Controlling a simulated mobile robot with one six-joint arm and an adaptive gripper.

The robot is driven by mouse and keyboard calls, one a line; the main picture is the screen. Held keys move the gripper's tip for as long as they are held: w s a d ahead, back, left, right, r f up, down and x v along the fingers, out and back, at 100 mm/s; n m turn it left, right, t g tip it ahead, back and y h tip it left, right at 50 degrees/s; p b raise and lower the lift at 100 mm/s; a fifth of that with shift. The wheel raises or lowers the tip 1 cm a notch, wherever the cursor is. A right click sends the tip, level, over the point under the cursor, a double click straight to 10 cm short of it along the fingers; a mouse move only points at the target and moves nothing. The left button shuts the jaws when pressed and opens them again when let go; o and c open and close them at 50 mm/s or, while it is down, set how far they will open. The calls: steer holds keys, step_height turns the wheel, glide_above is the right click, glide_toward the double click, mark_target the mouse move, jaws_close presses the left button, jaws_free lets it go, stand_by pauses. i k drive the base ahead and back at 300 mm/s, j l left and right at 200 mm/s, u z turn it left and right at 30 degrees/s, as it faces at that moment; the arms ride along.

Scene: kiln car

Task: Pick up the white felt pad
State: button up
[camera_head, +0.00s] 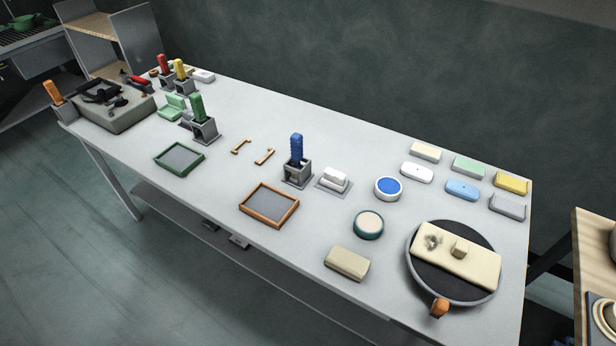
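A white rounded pad (417,172) with a small dark mark on top lies flat at the back right of the long grey table. It looks most like the white felt pad, but I cannot make out its material. It sits in the front row of a group of coloured pads, left of a blue pad (462,189) and in front of a beige pad (426,152). Another white block (336,177) rests on a small grey plate left of it. A small white piece (204,76) lies at the far left back. My gripper is not in view.
Green (469,166), yellow (511,183) and grey (507,206) pads lie close by. A round blue-topped dish (388,188) and a blue-handled tool in a holder (297,172) stand left. A dark round plate (422,283) bears a cream slab (475,262) in front.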

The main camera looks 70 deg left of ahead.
mark_target(335, 180)
steer(key=u, duration=2.3)
steer(key=i+j+z, duration=0.6)
steer(key=j, duration=0.35)
steer(key=i+j+z, duration=0.2)
steer(key=j, duration=0.2)
steer(key=i+j+z, duration=0.2)
steer(key=j, duration=0.2)
